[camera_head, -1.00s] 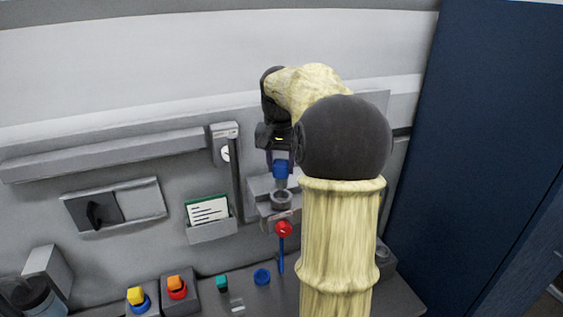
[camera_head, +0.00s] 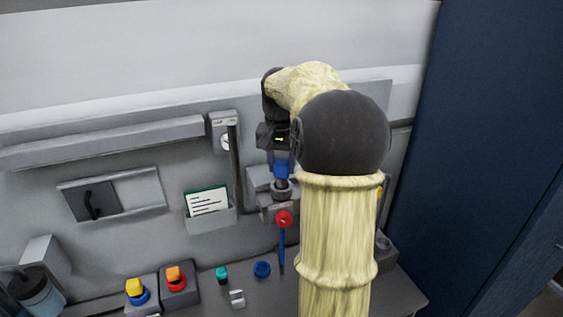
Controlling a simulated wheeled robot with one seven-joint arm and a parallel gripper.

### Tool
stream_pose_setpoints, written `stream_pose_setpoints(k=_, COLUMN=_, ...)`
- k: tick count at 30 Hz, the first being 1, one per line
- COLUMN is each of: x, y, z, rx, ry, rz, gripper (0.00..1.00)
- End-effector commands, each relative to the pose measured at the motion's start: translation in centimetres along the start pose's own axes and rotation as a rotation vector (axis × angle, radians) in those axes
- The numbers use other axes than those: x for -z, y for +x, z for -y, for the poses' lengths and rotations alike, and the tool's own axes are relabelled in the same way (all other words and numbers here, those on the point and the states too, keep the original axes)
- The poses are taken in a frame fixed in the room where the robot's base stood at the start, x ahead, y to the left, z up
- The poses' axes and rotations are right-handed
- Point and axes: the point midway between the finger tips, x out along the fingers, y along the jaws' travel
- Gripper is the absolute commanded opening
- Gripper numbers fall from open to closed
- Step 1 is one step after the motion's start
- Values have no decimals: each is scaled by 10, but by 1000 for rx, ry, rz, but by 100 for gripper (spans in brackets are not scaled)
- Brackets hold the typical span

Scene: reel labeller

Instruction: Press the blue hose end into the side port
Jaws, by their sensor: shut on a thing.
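The blue hose end (camera_head: 281,169) hangs upright below my gripper (camera_head: 280,158), with a short grey tip under its blue part. My gripper is shut on it; the fingers are small and partly shaded. A grey ring-shaped port (camera_head: 281,193) on a wall bracket lies directly below. The tip overlaps the ring in this view and looks at or just inside its opening. I cannot tell how deep it sits. My arm hides the area to the right.
A red ball on a blue rod (camera_head: 284,218) stands just below the port. A dark vertical bar (camera_head: 235,165) and a card holder (camera_head: 211,219) are to the left. Yellow (camera_head: 135,287) and orange-red (camera_head: 175,279) knobs, a teal piece (camera_head: 221,274) and a blue ring (camera_head: 262,269) are on the ledge.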

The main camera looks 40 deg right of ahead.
Motion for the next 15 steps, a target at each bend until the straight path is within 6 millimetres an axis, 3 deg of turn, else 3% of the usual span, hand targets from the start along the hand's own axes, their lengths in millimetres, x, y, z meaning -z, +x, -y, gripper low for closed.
stream_pose_setpoints(k=15, x=-2, y=16, z=1, rx=1, ry=-3, rz=-1, gripper=11)
